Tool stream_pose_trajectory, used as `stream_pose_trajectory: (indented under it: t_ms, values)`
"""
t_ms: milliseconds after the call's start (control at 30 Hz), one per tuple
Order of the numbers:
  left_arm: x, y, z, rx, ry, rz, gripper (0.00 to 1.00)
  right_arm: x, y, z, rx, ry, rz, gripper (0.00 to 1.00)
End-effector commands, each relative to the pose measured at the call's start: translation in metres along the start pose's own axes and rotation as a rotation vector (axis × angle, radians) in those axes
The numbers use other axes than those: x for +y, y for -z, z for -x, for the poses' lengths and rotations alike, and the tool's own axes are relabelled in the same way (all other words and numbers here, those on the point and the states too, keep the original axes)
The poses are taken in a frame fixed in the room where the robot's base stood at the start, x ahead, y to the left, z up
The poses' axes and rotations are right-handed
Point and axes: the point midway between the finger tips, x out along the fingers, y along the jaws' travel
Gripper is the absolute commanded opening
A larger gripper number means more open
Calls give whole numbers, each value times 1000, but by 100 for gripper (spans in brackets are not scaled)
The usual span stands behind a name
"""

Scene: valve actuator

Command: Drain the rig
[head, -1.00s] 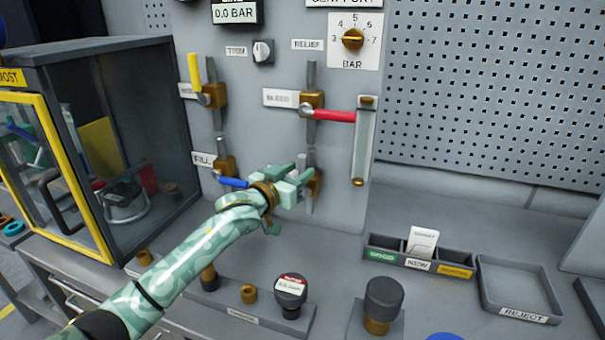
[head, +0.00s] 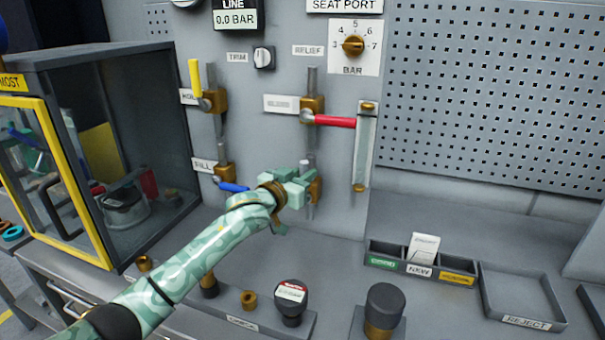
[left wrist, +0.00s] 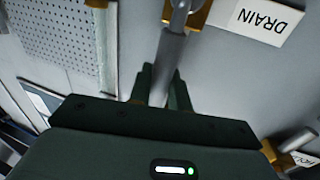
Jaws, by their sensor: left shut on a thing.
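My left gripper (head: 300,178) is shut on the grey drain lever at the lower right valve of the panel. The lever (left wrist: 171,55) runs between the two dark fingers in the left wrist view, just below a brass fitting (left wrist: 188,12). A DRAIN label (left wrist: 265,20) appears upside down beside it. In the head view the gripper hides most of the lever; the brass drain valve body (head: 316,186) shows behind the fingers. The line display (head: 236,20) reads 0.0 BAR. My right gripper is not in view.
Nearby are a blue fill lever (head: 233,187), a red bleed lever (head: 334,122), a yellow hold lever (head: 195,74) and a sight tube (head: 364,150). A glazed cabinet (head: 150,130) stands left. A reject tray (head: 525,321) and a divided bin (head: 385,264) lie right.

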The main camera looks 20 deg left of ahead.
Motion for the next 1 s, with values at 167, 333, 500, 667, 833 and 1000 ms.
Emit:
stream_pose_trajectory:
  t_ms: [167,333,500,667,833,1000]
  values:
    - [6,4,-1,-22,0,-73,0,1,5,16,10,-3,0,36]
    - [17,4,-4,-55,0,-195,0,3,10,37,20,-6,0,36]
    - [29,1,-7,-95,-1,-347,0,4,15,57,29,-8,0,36]
    - [41,-6,-10,-134,-2,-494,0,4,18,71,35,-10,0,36]
    - [51,-16,-13,-177,-1,-651,0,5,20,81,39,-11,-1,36]
    - [61,-26,-16,-218,-2,-805,0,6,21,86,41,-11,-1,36]
